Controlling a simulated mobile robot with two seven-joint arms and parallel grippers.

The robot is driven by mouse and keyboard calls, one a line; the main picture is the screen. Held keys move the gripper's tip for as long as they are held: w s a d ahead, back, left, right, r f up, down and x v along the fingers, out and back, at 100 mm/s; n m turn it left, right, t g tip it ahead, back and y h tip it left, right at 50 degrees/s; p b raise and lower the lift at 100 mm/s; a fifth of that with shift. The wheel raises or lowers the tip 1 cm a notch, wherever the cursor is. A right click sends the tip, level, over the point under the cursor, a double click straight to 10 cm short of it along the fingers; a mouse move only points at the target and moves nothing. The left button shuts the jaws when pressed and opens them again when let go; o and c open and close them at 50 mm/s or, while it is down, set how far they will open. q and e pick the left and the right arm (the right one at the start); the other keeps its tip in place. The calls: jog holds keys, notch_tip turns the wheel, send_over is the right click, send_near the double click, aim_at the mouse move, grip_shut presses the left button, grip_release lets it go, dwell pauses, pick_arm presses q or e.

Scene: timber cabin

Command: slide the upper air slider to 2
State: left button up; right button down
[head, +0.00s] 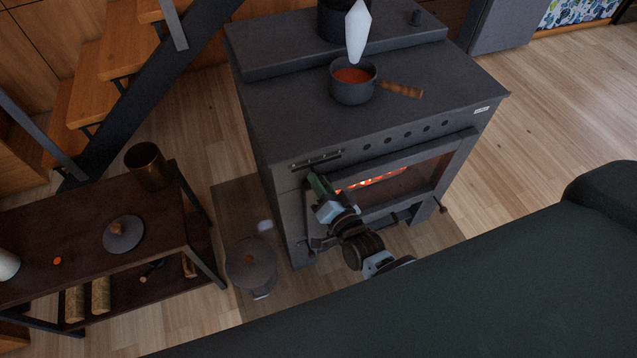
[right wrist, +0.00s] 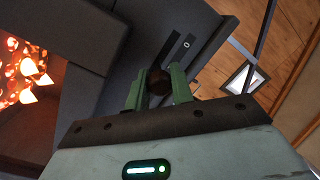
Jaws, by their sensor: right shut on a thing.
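The dark stove (head: 380,125) stands in the middle of the head view. The upper air slider's slot (head: 315,160) runs along the top left of its front. My right gripper (head: 318,183) is at the stove's front, just below the left part of this slot. In the right wrist view its green fingers (right wrist: 160,88) are shut on a dark, rounded slider knob (right wrist: 158,80). A dark slot and a pale mark like a 0 (right wrist: 187,43) show just beyond the knob. A 2 mark cannot be made out. My left gripper is not in view.
A saucepan (head: 352,92) of red food sits on the stove top, with a pale pointed shape (head: 357,30) above it. A glowing firebox (head: 375,182) is right of my gripper. A dark shelf table (head: 60,225) and a lidded bucket (head: 251,265) stand left.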

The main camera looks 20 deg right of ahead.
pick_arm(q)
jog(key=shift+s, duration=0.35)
pick_arm(e)
jog(key=d, duration=0.3)
jog(key=shift+d, duration=0.35)
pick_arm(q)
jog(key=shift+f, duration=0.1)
pick_arm(e)
jog(key=c, duration=1.2)
grip_release()
jog(key=shift+c, duration=0.2)
